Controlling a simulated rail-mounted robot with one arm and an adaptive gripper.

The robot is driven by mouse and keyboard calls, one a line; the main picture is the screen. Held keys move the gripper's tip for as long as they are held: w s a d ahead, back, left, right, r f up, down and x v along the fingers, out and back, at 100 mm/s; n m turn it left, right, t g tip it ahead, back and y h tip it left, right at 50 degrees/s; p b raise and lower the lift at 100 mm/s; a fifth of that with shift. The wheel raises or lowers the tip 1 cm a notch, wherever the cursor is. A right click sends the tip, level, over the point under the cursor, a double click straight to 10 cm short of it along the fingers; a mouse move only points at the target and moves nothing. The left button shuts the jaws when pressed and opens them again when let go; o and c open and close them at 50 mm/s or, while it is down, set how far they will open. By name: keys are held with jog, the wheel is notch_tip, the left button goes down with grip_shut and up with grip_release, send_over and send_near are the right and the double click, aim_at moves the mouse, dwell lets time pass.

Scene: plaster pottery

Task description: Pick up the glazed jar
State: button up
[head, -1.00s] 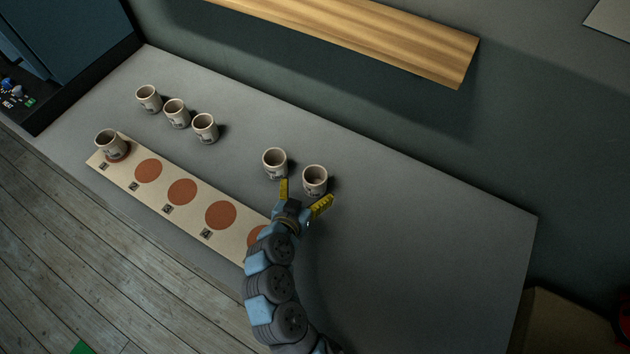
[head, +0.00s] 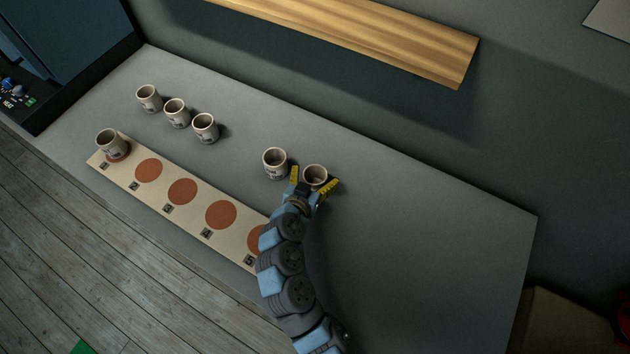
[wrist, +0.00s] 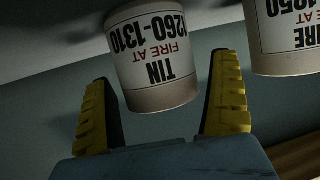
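Several similar pale cups with printed labels stand on the grey bench; I cannot tell by finish which is the glazed jar. My gripper (head: 314,176) is open at the rightmost jar (head: 315,174), with one yellow finger on each side of its near part. In the wrist view this jar (wrist: 152,55) shows upside down, labelled "TIN FIRE AT 1260-1310", between the spread fingers. A gap shows on its right side; contact on the left is unclear. A neighbouring jar (head: 274,161) stands close outside the left finger, and shows at the right of the wrist view (wrist: 285,35).
Three jars stand in a row at the back left, one of them here (head: 176,113). A pale board (head: 137,204) with numbered brown circles lies along the front edge; a jar (head: 110,142) stands on circle 1. A wooden shelf (head: 360,35) is behind. The bench's right side is clear.

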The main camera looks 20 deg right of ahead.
jog(key=c, duration=1)
jog(key=shift+r, duration=0.1)
